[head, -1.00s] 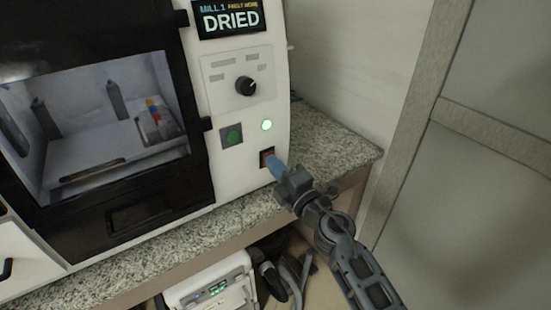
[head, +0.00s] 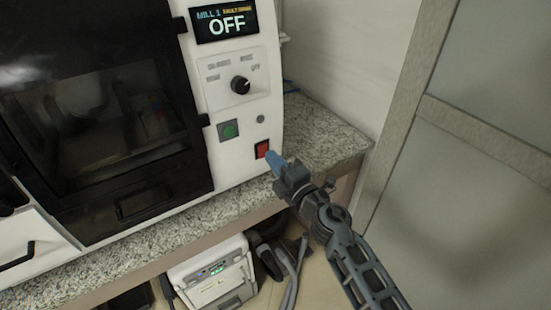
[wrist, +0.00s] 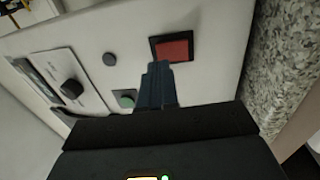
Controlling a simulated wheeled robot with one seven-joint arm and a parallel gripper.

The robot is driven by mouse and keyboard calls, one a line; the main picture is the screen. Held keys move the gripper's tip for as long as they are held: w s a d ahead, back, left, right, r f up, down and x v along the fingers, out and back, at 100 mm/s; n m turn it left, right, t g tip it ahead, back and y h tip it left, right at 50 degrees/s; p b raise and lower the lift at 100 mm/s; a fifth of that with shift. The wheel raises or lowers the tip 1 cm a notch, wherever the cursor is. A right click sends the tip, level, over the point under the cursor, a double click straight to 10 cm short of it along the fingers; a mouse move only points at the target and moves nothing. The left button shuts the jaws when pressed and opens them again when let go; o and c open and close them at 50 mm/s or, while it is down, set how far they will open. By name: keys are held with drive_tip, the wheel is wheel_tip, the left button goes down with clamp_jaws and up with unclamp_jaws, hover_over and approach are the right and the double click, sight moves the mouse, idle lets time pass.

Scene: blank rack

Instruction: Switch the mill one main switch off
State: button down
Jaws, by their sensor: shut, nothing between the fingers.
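Mill one (head: 218,105) is a white machine with a dark glass door on its left. Its display (head: 224,23) reads "MILL 1" and "OFF". The main switch (head: 262,149) is a red rocker in a black frame, low on the front panel, and it shows in the wrist view (wrist: 174,50). My gripper (head: 272,160) is shut and empty, with its blue fingertips just below and right of the switch. In the wrist view the fingertips (wrist: 158,68) lie at the switch's lower edge; I cannot tell whether they touch it.
A green button (head: 229,130), an unlit lamp (head: 261,119) and a black knob (head: 240,85) sit near the switch. The mill stands on a speckled counter (head: 318,135). A white unit with hoses (head: 215,280) is below. A grey panelled door (head: 480,190) is at right.

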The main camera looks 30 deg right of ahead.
drive_tip(key=s, duration=1.1)
drive_tip(key=shift+r, duration=0.2)
drive_tip(key=shift+s, duration=0.1)
drive_tip(key=s+a+m+g, duration=0.1)
drive_tip(key=s+a+m, duration=0.25)
drive_tip(key=s, duration=0.55)
drive_tip(key=s+a+m, duration=0.2)
drive_tip(key=s+m, duration=0.2)
drive_tip(key=s, duration=0.6)
drive_tip(key=s+a+r+m+g, duration=0.1)
drive_tip(key=s+r+m, duration=0.2)
drive_tip(key=s+m, duration=0.2)
drive_tip(key=s+a+r+m+g, duration=0.1)
drive_tip(key=s+m, duration=0.4)
drive_tip(key=s, duration=0.5)
wheel_tip(320, 180, up, 2)
drive_tip(key=shift+s+r+g, duration=0.2)
drive_tip(key=shift+s+g, duration=0.15)
drive_tip(key=shift+g, duration=0.15)
